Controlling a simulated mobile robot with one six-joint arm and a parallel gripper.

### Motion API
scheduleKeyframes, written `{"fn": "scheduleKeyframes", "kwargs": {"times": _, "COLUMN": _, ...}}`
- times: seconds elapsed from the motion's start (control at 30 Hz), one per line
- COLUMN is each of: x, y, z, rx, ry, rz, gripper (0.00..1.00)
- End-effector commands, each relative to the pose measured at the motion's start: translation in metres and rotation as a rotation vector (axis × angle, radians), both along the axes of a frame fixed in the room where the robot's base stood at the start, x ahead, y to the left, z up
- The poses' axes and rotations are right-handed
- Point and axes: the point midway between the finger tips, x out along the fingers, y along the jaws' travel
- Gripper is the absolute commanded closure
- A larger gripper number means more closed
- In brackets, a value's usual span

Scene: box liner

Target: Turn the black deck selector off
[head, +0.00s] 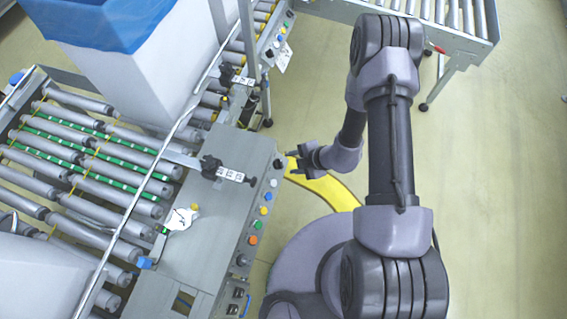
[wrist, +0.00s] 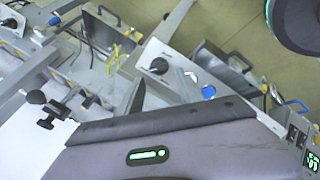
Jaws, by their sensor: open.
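A black selector knob (head: 277,164) sits at the far end of the control panel along the grey deck's right edge. My gripper's grey body fills the bottom of the wrist view. The selector's exact setting is hard to read.
A black clamp knob (head: 210,166) stands on the deck (head: 200,255). Rollers and a blue-lined box (head: 120,70) lie left. Open floor is right.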

Motion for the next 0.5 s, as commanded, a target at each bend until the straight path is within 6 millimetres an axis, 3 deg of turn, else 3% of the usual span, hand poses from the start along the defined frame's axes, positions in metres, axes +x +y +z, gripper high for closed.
{"fn": "scheduleKeyframes", "kwargs": {"times": 0.03, "x": 0.003, "y": 0.008, "z": -0.016, "rx": -0.001, "ry": 0.0, "rz": 0.006, "gripper": 0.56}}
{"fn": "scheduleKeyframes", "kwargs": {"times": 0.2, "x": 0.014, "y": 0.024, "z": -0.043, "rx": -0.001, "ry": -0.001, "rz": 0.004, "gripper": 0.56}}
{"fn": "scheduleKeyframes", "kwargs": {"times": 0.5, "x": 0.02, "y": 0.033, "z": -0.054, "rx": -0.001, "ry": -0.001, "rz": 0.002, "gripper": 0.56}}
